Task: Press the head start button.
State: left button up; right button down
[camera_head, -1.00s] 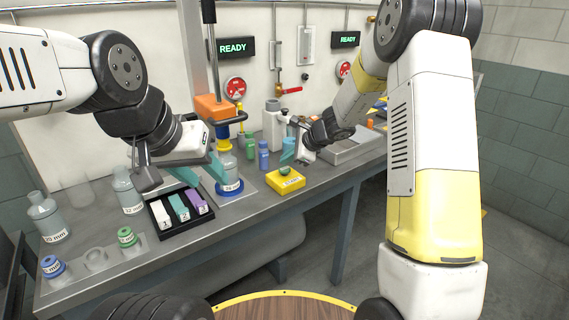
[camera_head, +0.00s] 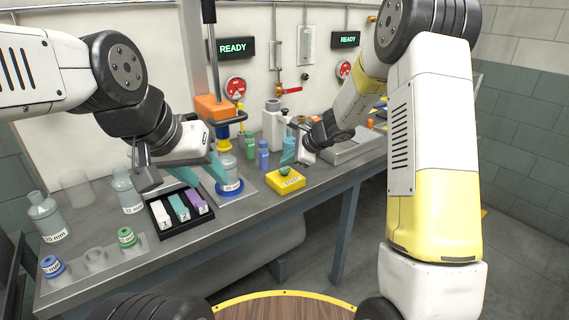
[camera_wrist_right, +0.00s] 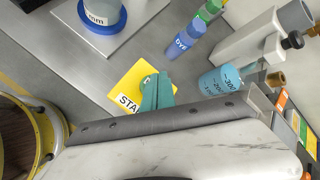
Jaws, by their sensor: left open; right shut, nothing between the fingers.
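The yellow start box (camera_head: 285,182) sits on the bench near its front edge, with a round green button (camera_head: 285,171) on top. In the right wrist view the yellow box (camera_wrist_right: 122,92) shows part of its "START" label, and the fingers cover part of the button. My right gripper (camera_head: 288,149) is shut and empty, its teal fingertips just above and behind the button in the head view. Whether they touch it I cannot tell. The shut fingers also show in the right wrist view (camera_wrist_right: 157,92). My left gripper (camera_head: 202,171) is open above the black tray area.
A black tray (camera_head: 160,221) holds numbered blocks. A clear vessel on a blue base (camera_head: 230,187) stands left of the start box. Blue and green bottles (camera_head: 263,155) stand behind it. Two READY displays (camera_head: 237,47) are on the wall. A metal tray (camera_head: 350,150) lies to the right.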

aim_at(287, 169)
jog(key=shift+f, duration=0.8)
dwell(0.7)
jog(key=shift+r, duration=1.05)
jog(key=shift+r, duration=2.55)
